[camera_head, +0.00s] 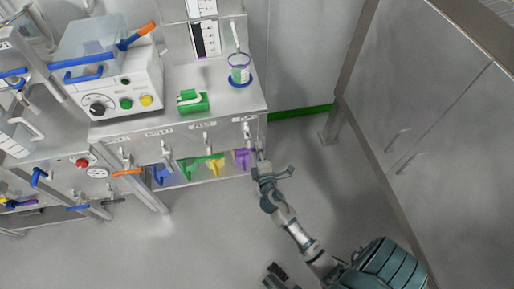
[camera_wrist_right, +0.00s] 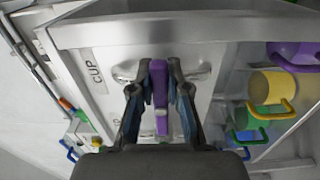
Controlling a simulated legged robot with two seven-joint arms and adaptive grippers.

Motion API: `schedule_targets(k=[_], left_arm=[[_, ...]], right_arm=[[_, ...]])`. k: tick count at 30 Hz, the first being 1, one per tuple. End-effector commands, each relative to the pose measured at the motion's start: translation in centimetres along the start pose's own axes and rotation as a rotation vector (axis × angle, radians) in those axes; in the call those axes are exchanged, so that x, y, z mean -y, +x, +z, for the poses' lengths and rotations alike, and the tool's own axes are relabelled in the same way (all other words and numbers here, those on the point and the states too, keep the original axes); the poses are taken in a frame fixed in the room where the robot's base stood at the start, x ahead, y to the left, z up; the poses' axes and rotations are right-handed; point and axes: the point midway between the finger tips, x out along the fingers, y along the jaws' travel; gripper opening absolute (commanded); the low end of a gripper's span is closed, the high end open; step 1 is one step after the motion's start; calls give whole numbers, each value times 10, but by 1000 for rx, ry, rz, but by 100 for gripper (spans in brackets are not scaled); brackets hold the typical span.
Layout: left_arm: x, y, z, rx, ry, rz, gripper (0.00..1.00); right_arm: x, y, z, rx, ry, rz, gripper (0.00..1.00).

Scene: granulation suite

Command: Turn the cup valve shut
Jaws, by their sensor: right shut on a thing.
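In the wrist view the cup valve's purple handle (camera_wrist_right: 159,88) stands upright in the picture, across a silver fitting (camera_wrist_right: 203,72) on a pale panel. The word CUP (camera_wrist_right: 97,74) is on the panel to its left. My right gripper (camera_wrist_right: 160,94) has one finger on each side of the handle and is shut on it. In the head view my right gripper (camera_head: 260,160) is at the right end of the bench front and covers most of the handle. A dark part at the bottom edge looks like my left gripper (camera_head: 276,273); its fingers are unclear.
Purple (camera_head: 243,158), yellow (camera_head: 214,166) and green (camera_head: 190,169) pieces sit low under the bench, close left of my right gripper. Other silver valve levers (camera_head: 207,140) line the bench front. Grey cabinets (camera_head: 425,110) stand right. Open floor lies between.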

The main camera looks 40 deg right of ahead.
Motion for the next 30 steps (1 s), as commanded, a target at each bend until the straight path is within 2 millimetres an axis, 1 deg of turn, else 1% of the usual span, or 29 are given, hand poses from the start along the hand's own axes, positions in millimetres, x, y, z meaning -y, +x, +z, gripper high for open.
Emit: schedule_targets(k=[1,11,12,15,22,25,28,30], left_arm=[[0,-1,1,0,0,-1,0],[0,-1,2,1,-1,-1,0],[0,-1,2,1,-1,-1,0],[0,-1,2,1,-1,0,0],[0,-1,2,1,0,-1,0],[0,0,0,-2,1,-1,0],[0,0,-1,-2,1,-1,0],[0,0,-1,-2,1,-1,0]], right_arm=[[10,-2,2,4,4,-19,0],[10,-2,2,5,7,-20,0],[10,-2,1,5,7,-20,20],[9,-2,1,5,7,-18,42],[4,-1,1,3,7,-9,42],[4,-4,1,2,8,-8,42],[4,-16,1,2,8,-9,42],[4,-29,1,3,9,-11,42]])
